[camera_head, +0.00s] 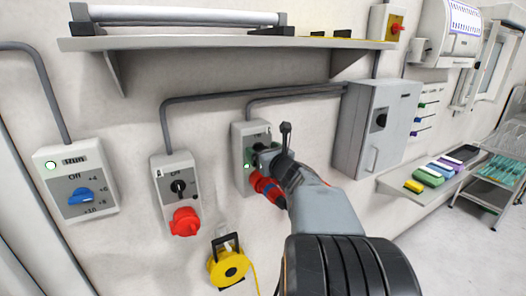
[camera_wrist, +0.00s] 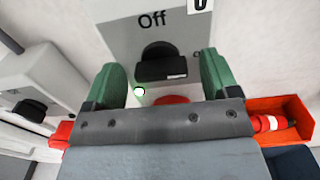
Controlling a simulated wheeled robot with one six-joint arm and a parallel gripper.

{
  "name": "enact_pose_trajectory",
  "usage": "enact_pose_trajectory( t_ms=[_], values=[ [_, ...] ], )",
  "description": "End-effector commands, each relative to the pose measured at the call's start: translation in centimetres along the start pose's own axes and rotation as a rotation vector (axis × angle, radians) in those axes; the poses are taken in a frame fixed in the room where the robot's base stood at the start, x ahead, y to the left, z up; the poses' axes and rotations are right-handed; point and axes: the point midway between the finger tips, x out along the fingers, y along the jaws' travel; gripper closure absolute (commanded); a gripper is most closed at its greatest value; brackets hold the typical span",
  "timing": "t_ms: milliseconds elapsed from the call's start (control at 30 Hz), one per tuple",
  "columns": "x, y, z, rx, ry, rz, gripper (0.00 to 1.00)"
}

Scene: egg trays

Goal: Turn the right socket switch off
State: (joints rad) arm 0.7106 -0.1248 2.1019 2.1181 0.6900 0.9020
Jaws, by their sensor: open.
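The right socket switch is a grey wall box (camera_head: 239,138) with a black knob, partly hidden behind my gripper (camera_head: 264,156) in the head view. In the wrist view, its grey face (camera_wrist: 120,35) carries the word "Off" above the black rotary knob (camera_wrist: 160,68). The knob's bar lies roughly crosswise in that view. My gripper (camera_wrist: 162,76) is open, with one green finger on each side of the knob and small gaps between. A red socket below the knob is mostly hidden by my gripper.
The middle socket box (camera_head: 176,190) with its red plug socket (camera_head: 184,222) is close on the left. A box with a blue knob (camera_head: 80,196) is further left. A yellow cable reel (camera_head: 229,267) hangs below. A grey cabinet (camera_head: 376,125) stands right; a shelf (camera_head: 225,44) runs above.

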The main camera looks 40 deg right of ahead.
Motion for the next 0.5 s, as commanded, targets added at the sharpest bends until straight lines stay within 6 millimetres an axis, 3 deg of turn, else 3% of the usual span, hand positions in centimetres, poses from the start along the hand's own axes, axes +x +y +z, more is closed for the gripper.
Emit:
enact_pose_trajectory(
  t_ms=[233, 500],
  values=[
    [0.02, 0.00, 0.01, 0.000, 0.000, 0.000, 0.20],
    [0.00, -0.01, 0.01, 0.000, 0.000, 0.000, 0.46]
  ],
)
